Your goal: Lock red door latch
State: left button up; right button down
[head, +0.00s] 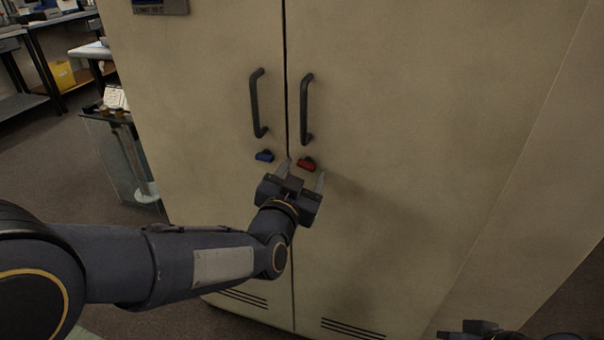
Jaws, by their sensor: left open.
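The red latch (306,164) is on the right door of a beige cabinet (400,120), below that door's dark handle (306,110). A blue latch (264,156) is on the left door, below the other handle (258,104). My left gripper (303,176) is open, with its fingertips pointing up at the doors. In the picture its fingers lie to the lower left and lower right of the red latch. I cannot tell whether they touch it. My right gripper (484,328) shows only in part at the bottom edge, and its jaws cannot be made out.
Both cabinet doors look closed, with a narrow seam between them. Vents (350,328) are low on the doors. At the left are work tables (95,50), a yellow bin (60,75) and a glass-sided case (120,155). The door surface right of my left gripper is clear.

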pick_arm(q)
jog(key=shift+w+d, duration=0.15)
jog(key=shift+w, duration=0.4)
jog(key=shift+c, duration=0.2)
jog(key=c, duration=0.9)
jog(key=shift+f+n+b, duration=0.25)
jog(key=shift+n+b, duration=0.35)
jog(key=shift+b, duration=0.15)
jog(key=shift+c, duration=0.2)
jog(key=shift+n+b, duration=0.35)
jog(key=shift+n, duration=0.25)
jog(key=shift+r+n, duration=0.15)
jog(key=shift+n, duration=0.15)
jog(key=shift+s+d+r, duration=0.1)
